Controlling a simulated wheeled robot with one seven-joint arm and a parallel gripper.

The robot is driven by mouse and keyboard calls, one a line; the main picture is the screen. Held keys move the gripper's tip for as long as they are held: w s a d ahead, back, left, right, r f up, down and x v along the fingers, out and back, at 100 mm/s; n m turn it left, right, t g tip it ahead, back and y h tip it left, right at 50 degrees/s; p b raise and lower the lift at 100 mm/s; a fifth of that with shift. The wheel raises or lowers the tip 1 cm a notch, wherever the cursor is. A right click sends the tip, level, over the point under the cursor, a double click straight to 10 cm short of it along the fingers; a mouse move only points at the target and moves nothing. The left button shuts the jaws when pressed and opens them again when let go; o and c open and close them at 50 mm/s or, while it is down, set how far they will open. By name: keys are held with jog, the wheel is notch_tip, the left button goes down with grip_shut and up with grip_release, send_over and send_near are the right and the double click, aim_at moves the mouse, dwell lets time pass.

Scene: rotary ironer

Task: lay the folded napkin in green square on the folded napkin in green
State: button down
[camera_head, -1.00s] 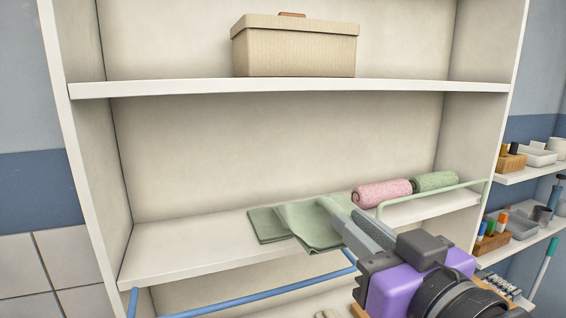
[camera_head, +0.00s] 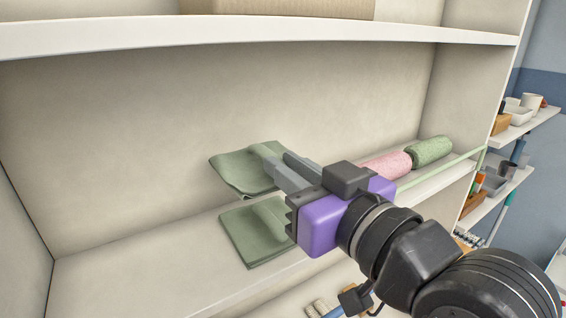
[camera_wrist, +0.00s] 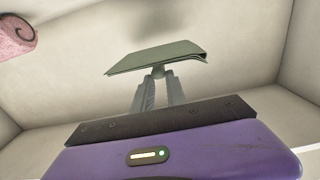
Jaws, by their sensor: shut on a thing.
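My gripper (camera_head: 278,167) is shut on a folded green napkin (camera_head: 237,172), holding it by its right edge in the head view. The held napkin is raised above the shelf and shows past the fingertips in the wrist view (camera_wrist: 155,57). A second folded green napkin (camera_head: 253,240) lies flat on the shelf, below and in front of the held one in the head view. A clear gap shows between the two. My gripper covers part of the lower napkin's right side. The lower napkin does not show in the wrist view.
The white shelf (camera_head: 120,262) is bare to the left of the napkins. A pink roll (camera_head: 388,164) and a green roll (camera_head: 430,150) lie to the right behind a pale green rail (camera_head: 440,172). An upper shelf (camera_head: 260,34) with a beige box (camera_head: 275,8) hangs above.

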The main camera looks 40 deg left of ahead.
jog(key=shift+d, duration=0.1)
jog(key=b, duration=0.7)
send_near(266, 221)
jog(key=shift+w+a+r, duration=0.35)
jog(key=shift+w+a, duration=0.1)
jog(key=shift+a, duration=0.25)
jog(key=shift+w+a+r, duration=0.4)
jog(key=shift+w+a, duration=0.1)
jog(key=shift+a, duration=0.15)
jog(key=shift+w+a+r, duration=0.35)
jog(key=shift+w+a, duration=0.1)
jog(key=shift+a, duration=0.25)
jog(key=shift+f+b, duration=0.2)
jog(key=shift+b, duration=0.1)
jog(key=c, duration=1.3)
grip_release()
jog(key=shift+o, duration=0.2)
